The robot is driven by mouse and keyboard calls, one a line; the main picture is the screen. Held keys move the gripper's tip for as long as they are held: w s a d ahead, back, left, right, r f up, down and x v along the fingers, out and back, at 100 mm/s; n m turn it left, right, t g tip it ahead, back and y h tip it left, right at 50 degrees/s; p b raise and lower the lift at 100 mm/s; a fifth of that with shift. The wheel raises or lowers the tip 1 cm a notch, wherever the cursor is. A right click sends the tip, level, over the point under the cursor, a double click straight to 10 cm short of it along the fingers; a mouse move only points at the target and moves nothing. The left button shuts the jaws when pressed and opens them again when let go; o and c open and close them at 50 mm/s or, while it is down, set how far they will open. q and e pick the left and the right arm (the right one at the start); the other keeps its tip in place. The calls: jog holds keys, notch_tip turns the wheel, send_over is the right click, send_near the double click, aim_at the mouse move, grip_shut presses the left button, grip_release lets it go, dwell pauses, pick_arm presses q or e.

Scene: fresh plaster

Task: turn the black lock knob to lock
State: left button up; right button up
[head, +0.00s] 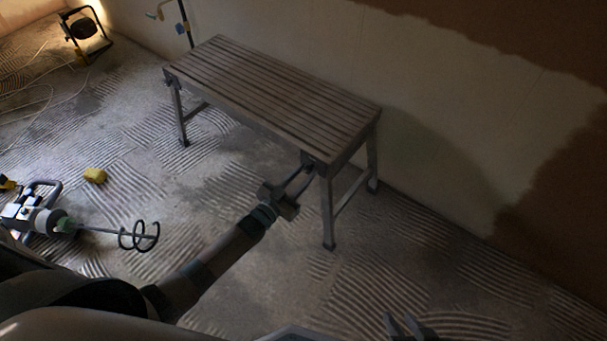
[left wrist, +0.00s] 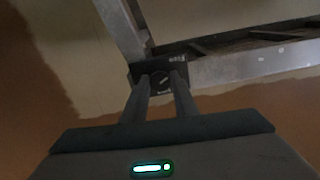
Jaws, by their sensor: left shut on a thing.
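A slatted folding work bench (head: 270,92) stands by the wall. The black lock knob (left wrist: 160,81) sits on a dark plate at the bench's near right corner, where a leg meets the frame; a light mark shows on its face. My left gripper (head: 305,170) reaches up to this corner, and its two fingers are shut on the knob, one on each side. In the head view the fingers partly hide the knob. My right gripper (head: 403,322) is at the bottom edge, its fingers apart with nothing visible between them.
A work lamp (head: 83,28) with a cable stands at the back left. The floor right of the bench is clear.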

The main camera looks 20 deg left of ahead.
pick_arm(q)
jog(key=shift+m, duration=0.4)
jog(key=m, duration=0.3)
jog(key=shift+m, duration=0.3)
jog(key=m, duration=0.3)
jog(key=shift+m, duration=0.3)
jog(key=m+b, duration=0.1)
jog(key=m, duration=0.2)
jog(key=shift+m, duration=0.3)
jog(key=shift+m+b, duration=0.3)
jog(key=shift+m, duration=0.6)
jog(key=m+b, duration=0.2)
jog(key=m, duration=0.3)
jog(key=shift+f, duration=0.1)
jog(key=m+b, duration=0.2)
jog(key=m, duration=0.2)
jog(key=shift+m, duration=0.9)
pick_arm(e)
jog(key=w+a+r+t+y, duration=0.2)
jog(key=w+a+r+t, duration=0.1)
jog(key=r+t, duration=0.2)
jog(key=w+a+r+t+y, duration=0.2)
jog(key=r+t, duration=0.4)
jog(key=r, duration=0.4)
jog(key=shift+w+a+r+n, duration=0.15)
jog(key=shift+w+a+n, duration=0.15)
jog(key=shift+w+a, duration=0.35)
